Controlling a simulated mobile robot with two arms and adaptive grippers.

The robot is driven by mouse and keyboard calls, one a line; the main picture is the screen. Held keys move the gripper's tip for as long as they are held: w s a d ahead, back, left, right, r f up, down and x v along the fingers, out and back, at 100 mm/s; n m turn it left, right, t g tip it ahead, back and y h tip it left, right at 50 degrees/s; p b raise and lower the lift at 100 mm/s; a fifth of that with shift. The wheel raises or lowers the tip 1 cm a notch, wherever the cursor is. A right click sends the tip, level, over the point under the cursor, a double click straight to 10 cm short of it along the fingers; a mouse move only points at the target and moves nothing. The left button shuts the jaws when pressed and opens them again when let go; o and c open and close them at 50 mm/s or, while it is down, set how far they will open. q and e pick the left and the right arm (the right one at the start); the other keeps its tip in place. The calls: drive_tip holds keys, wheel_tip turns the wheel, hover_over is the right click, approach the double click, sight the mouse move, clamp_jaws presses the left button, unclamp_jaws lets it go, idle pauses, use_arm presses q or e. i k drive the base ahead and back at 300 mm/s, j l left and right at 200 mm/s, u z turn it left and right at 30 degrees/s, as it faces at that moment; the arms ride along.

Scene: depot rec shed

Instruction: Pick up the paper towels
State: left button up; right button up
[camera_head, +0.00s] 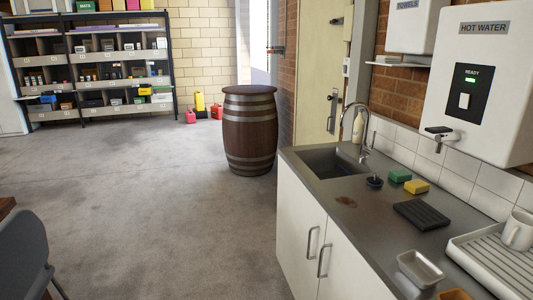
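I see no loose paper towels or towel roll in the camera_head view. A white wall dispenser (414,28) with a small label that seems to read "TOWELS" hangs at the upper right, cut off by the top edge. I cannot see any paper hanging from it. Neither of my grippers is in view.
A counter (365,228) with a sink (333,162) and tap stands at right, under a hot water unit (480,85). Sponges (416,187), a black mat (421,215) and a drying rack with a mug (518,232) occupy it. A barrel (250,130) stands beyond. The middle floor is clear.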

sight(381, 59)
drive_tip(key=i+j+u, duration=0.15)
drive_tip(key=i, duration=0.75)
drive_tip(key=i+j+u, duration=0.1)
drive_tip(key=i, duration=0.8)
